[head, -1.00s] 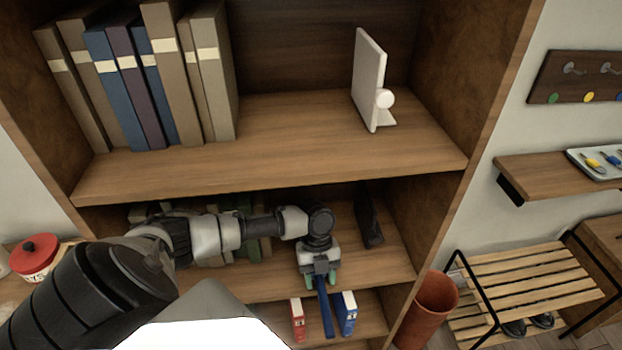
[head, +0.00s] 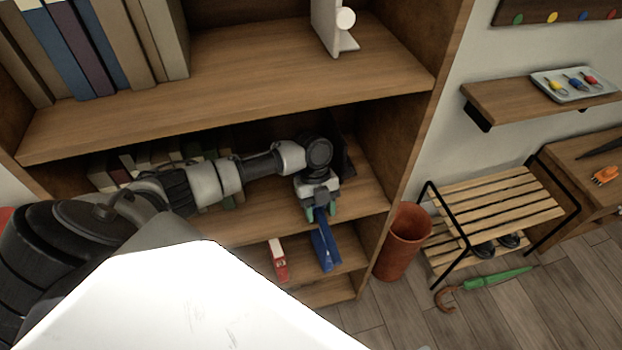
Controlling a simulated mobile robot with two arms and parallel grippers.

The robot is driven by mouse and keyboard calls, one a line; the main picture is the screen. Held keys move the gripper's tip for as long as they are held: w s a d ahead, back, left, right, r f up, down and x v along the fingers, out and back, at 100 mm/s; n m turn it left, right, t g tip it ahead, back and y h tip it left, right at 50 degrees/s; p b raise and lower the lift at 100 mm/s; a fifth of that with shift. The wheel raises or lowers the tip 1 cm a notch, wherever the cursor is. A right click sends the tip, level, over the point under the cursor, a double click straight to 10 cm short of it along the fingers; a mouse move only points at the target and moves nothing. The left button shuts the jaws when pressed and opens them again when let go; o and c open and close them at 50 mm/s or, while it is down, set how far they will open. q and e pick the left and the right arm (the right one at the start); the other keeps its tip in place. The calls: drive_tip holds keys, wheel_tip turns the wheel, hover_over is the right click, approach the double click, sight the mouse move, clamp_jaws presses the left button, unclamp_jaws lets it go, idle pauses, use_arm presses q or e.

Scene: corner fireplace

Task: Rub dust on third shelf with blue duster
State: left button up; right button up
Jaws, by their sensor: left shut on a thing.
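My left gripper (head: 320,211) reaches in from the left and is at the front of the middle visible shelf (head: 372,197), pointing down. It is shut on the blue duster (head: 320,238), whose blue part hangs below the fingers in front of the lower shelf (head: 349,262). The duster overlaps a blue binder there, so their outlines are hard to part. I cannot make out any dust, nor whether the duster touches a shelf. My right gripper is not in view.
A red binder (head: 277,260) stands on the lower shelf. Books (head: 110,45) and a white stand (head: 330,27) are on the upper shelf (head: 250,90). Right of the bookcase are a terracotta bin (head: 402,243), a slatted rack (head: 500,213) and a green umbrella (head: 500,277) on the floor.

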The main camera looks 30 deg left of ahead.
use_arm(q)
drive_tip(key=shift+w+d+f, duration=0.1)
drive_tip(key=shift+w+d, duration=0.2)
drive_tip(key=shift+d, duration=0.1)
wheel_tip(320, 180, up, 6)
drive_tip(key=p, duration=0.5)
wheel_tip(320, 180, up, 3)
drive_tip(key=p, duration=0.2)
drive_tip(key=shift+a+p, duration=0.15)
drive_tip(key=shift+p, duration=0.2)
drive_tip(key=shift+w, duration=0.1)
idle(0.3)
